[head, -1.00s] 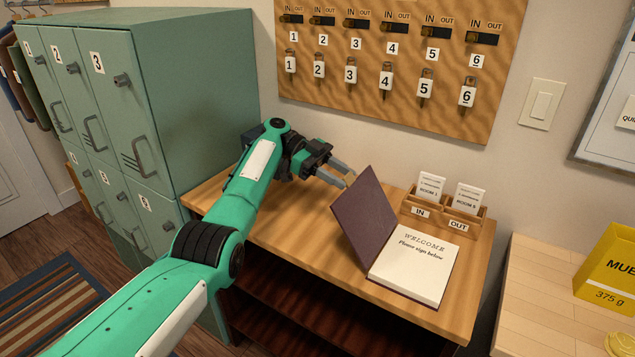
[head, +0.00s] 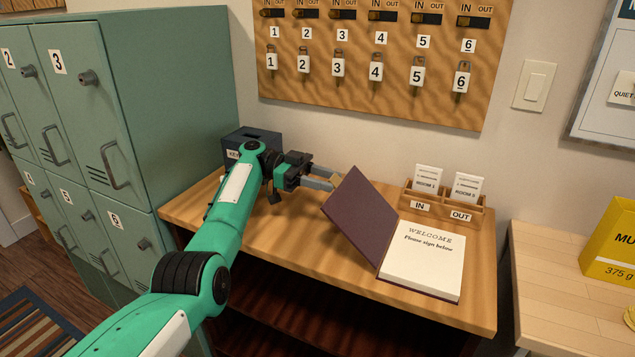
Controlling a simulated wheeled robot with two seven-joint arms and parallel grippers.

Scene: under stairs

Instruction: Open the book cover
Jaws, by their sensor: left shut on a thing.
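The book lies on the wooden table. Its dark purple cover (head: 361,216) stands raised and leans to the left, hinged along the left side of the white page block (head: 424,258). The top page reads "WELCOME Please sign below". My left gripper (head: 337,181) is behind the cover's upper left edge, its fingers shut on the cover there. The fingertips are partly hidden by the cover. My right gripper is not in view.
A wooden IN/OUT card holder (head: 441,211) stands just behind the book. A dark key box (head: 252,143) sits at the table's back left, behind my left arm. Green lockers (head: 115,130) stand on the left. The table top (head: 285,235) left of the book is clear.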

